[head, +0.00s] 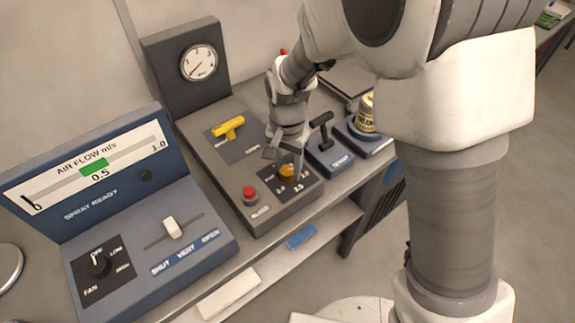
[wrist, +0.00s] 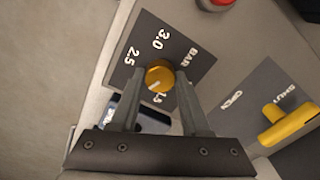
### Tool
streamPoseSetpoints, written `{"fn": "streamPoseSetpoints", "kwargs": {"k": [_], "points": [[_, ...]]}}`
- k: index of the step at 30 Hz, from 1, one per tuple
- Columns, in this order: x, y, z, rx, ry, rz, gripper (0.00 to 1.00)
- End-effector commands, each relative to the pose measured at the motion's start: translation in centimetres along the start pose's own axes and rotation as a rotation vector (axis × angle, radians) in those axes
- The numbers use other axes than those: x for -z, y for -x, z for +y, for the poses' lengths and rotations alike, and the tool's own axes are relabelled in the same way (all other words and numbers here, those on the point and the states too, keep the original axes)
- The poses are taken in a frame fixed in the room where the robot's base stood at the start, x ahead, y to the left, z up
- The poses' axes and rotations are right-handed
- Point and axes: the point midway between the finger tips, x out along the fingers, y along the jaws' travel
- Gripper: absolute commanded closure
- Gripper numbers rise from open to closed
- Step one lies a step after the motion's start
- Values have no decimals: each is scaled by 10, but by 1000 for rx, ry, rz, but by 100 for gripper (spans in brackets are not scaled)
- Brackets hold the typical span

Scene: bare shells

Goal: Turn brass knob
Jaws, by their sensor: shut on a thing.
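The brass knob (head: 287,170) sits on a dark dial plate at the front right of the grey control panel. In the wrist view the knob (wrist: 159,75) is round, with a pale pointer line, on a plate marked BAR with 3.0, 2.5 and a partly hidden number. My gripper (head: 287,165) reaches down to the knob from above. In the wrist view the fingertips of my gripper (wrist: 160,82) are on either side of the knob, shut on it. The pointer line lies toward the partly hidden number, close to the right finger.
A yellow lever (head: 228,127), a red button (head: 249,194) and a pressure gauge (head: 198,63) are on the same panel. A black-handled lever unit (head: 322,135) and a can (head: 366,112) stand to the right. A blue air-flow panel (head: 190,205) stands to the left.

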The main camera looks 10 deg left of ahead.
Motion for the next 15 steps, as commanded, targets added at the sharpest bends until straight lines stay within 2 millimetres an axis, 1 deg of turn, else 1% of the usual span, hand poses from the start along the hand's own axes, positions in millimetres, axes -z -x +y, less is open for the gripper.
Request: {"fn": "streamPoseSetpoints", "kwargs": {"k": [6,15], "points": [[1,2,-1,3,-114,2,100],[1,1,-1,3,-183,2,100]]}}
